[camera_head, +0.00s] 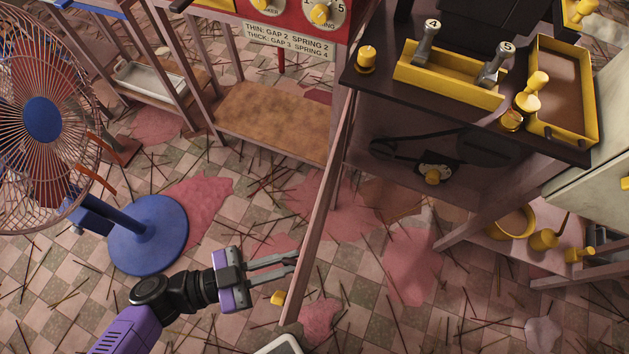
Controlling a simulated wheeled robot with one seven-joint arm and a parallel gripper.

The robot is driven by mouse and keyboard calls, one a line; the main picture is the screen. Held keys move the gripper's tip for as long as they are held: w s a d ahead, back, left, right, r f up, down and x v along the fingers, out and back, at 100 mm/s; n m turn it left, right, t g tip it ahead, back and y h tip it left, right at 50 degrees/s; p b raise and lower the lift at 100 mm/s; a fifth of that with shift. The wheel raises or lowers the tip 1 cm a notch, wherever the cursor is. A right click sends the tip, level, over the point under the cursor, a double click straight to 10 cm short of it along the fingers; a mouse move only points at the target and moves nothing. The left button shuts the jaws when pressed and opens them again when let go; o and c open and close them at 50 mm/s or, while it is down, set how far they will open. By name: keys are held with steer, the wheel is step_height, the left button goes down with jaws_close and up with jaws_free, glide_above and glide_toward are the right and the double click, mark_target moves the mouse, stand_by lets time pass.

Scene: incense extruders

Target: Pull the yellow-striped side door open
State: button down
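A long, thin pinkish panel (324,215) runs from the dark machine's left front corner down toward the bottom of the view. It is seen almost edge-on and looks like the side door, standing out from the machine. No yellow stripes show on it from here. A small yellow knob (278,297) sits at its left side near the low end. My gripper (296,260) points right, its two grey fingers parallel with a gap between them. The fingertips end at or very near the panel's left side, just above the knob in the picture. Whether they touch cannot be told.
A blue-based fan (148,235) stands on the left. A dark machine (430,205) with a belt, yellow trays and levers fills the upper right. A wooden shelf (270,120) stands behind. Sticks and pink spills litter the checkered floor, which is otherwise open at lower right.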

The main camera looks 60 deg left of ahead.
steer(key=shift+s+a+r+b, duration=0.15)
steer(key=shift+s+a+b, duration=0.05)
steer(key=shift+a, duration=0.4)
steer(key=shift+s+a+r+b, duration=0.1)
steer(key=shift+s+a+b, duration=0.05)
steer(key=shift+a, duration=0.4)
steer(key=c, duration=1.5)
jaws_free()
steer(key=shift+d, duration=0.1)
steer(key=shift+s, duration=0.15)
steer(key=v, duration=0.7)
steer(key=shift+s, duration=0.35)
